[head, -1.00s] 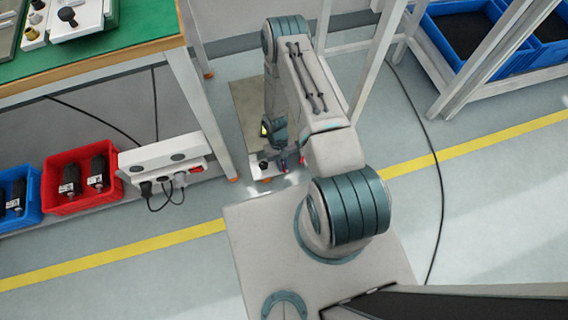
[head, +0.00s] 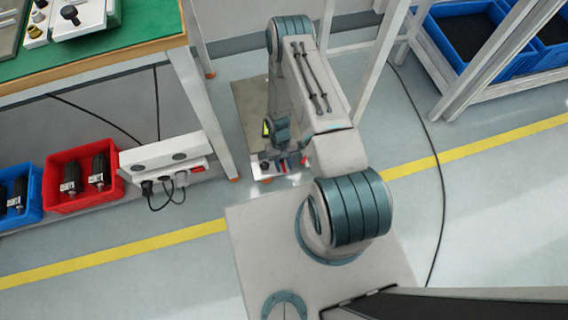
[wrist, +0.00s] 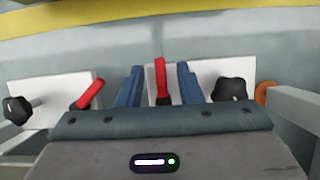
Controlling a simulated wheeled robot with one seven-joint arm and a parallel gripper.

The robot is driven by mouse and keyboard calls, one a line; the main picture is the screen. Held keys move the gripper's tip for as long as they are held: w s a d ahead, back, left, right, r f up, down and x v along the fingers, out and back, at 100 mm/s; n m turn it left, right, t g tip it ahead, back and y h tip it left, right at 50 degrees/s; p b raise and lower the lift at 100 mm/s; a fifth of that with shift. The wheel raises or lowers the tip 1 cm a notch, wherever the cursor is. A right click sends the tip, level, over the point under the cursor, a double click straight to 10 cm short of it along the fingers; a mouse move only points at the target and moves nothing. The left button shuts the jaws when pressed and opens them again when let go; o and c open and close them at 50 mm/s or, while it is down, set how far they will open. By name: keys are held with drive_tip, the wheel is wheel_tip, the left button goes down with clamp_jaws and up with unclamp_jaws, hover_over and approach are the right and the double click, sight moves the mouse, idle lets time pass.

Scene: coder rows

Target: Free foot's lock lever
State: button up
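In the wrist view, a red lever (wrist: 162,82) stands upright in front of a white plate (wrist: 213,72). My gripper (wrist: 159,86) is open, with one blue finger on each side of this lever and a visible gap on both sides. A second red lever (wrist: 90,95) leans to the right on another white plate (wrist: 55,88), left of my fingers. An orange round foot (wrist: 265,93) is partly visible at the right plate's edge. In the head view my gripper (head: 283,163) is low by the floor, and my arm hides much of the levers.
Black knobs flank the levers, one at left (wrist: 17,110) and one at right (wrist: 232,88). In the head view, a green-topped bench (head: 90,50) stands left of my arm, with a red bin (head: 80,205) and a white power strip (head: 165,155) low beside it. A cable crosses the floor at right.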

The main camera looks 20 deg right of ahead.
drive_tip(key=p+v, duration=0.3)
drive_tip(key=v, duration=1)
drive_tip(key=shift+w+r+p, duration=0.15)
drive_tip(key=shift+r+p, duration=0.2)
drive_tip(key=w+d+r+t+p, duration=0.15)
drive_tip(key=r+p, duration=0.55)
drive_tip(key=r, duration=1.5)
drive_tip(key=w+r+t+p, duration=0.2)
drive_tip(key=r+p, duration=0.4)
drive_tip(key=r, duration=1.6)
drive_tip(key=s+r+t+p, duration=0.1)
drive_tip(key=s+r+p, duration=0.3)
drive_tip(key=r, duration=0.6)
drive_tip(key=s+r+t+p, duration=0.1)
drive_tip(key=s+r+p, duration=0.4)
drive_tip(key=r, duration=0.6)
drive_tip(key=s+r+t+p, duration=0.2)
drive_tip(key=s+r+p, duration=0.2)
drive_tip(key=s+r, duration=0.4)
drive_tip(key=v, duration=0.3)
drive_tip(key=shift+a+p, duration=0.3)
drive_tip(key=shift+w, duration=0.1)
